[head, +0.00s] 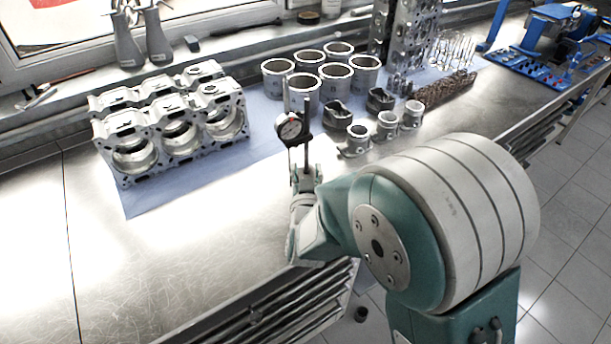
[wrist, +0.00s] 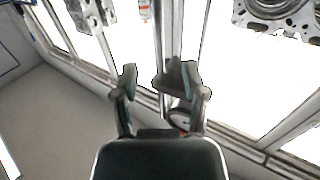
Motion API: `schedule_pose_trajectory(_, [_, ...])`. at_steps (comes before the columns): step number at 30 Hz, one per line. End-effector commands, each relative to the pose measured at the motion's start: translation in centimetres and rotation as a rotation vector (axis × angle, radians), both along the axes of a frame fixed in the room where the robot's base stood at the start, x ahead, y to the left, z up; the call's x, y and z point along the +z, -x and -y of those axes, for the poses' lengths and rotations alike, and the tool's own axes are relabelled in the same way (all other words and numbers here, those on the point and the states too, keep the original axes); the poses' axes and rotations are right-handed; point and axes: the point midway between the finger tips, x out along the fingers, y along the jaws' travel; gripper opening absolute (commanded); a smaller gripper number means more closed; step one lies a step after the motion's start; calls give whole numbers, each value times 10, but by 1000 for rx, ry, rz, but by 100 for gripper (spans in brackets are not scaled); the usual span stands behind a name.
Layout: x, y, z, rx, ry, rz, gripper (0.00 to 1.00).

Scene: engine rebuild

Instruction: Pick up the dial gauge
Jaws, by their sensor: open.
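The dial gauge (head: 289,127) has a round white face with a dark rim. It sits on a dark upright post at the front edge of the blue mat in the head view. My gripper (head: 304,182) is at the lower part of the post, in front of the bench's far items. In the wrist view my gripper (wrist: 160,82) has its two fingers spread apart, with nothing clamped. A dark block and a pale post show at the right finger, and a round rimmed part, apparently the dial (wrist: 181,118), shows behind that finger. The stand's base is partly hidden by my gripper.
An engine block (head: 175,125) stands left on the blue mat (head: 150,195). Several cylinder liners (head: 335,80) stand behind the gauge, with dark pistons (head: 337,114) and small metal parts (head: 387,125) to its right. The bench's left front (head: 150,270) is clear.

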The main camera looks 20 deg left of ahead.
Motion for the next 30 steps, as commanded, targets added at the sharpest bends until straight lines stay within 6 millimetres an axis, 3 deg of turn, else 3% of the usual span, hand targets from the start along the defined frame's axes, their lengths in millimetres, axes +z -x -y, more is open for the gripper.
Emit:
schedule_pose_trajectory(10, [0,-46,-13,-1,-1,0,57])
schedule_pose_trajectory(19, [0,-51,-15,0,0,0,57])
schedule_pose_trajectory(20, [0,-51,-15,0,0,0,48])
schedule_pose_trajectory(23, [0,-51,-15,0,0,0,4])
schedule_pose_trajectory(24, [0,-51,-15,0,-1,0,0])
schedule_pose_trajectory(30, [3,-52,-16,0,-4,7,0])
